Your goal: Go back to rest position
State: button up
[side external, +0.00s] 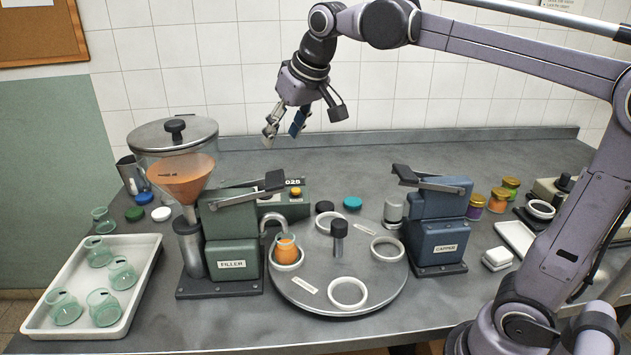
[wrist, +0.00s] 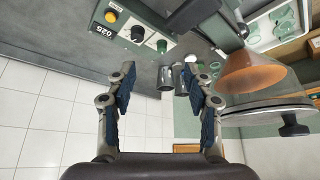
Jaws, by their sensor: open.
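My gripper (side external: 284,130) hangs in the air above the back of the bench, in front of the tiled wall. It is open and empty. In the wrist view its two fingers (wrist: 163,88) stand apart with nothing held between them. A jar with orange filling (side external: 287,249) stands in a white ring on the round turntable (side external: 325,270), beside the green filler (side external: 232,254). My gripper is well above and behind the turntable, touching nothing.
The filler's glass hopper (side external: 178,150) rises to the left below my gripper. The blue capper (side external: 437,230) stands right. A white tray (side external: 140,247) with several empty jars is at front left. Filled jars (side external: 499,200) stand at right. The bench's back middle is clear.

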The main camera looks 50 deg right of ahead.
jog(key=shift+s, duration=0.4)
jog(key=s+f+n+t, duration=0.1)
jog(key=s+f, duration=1.4)
jog(key=f, duration=0.2)
jog(key=shift+s+a+f, duration=0.15)
jog(key=shift+s+f, duration=0.25)
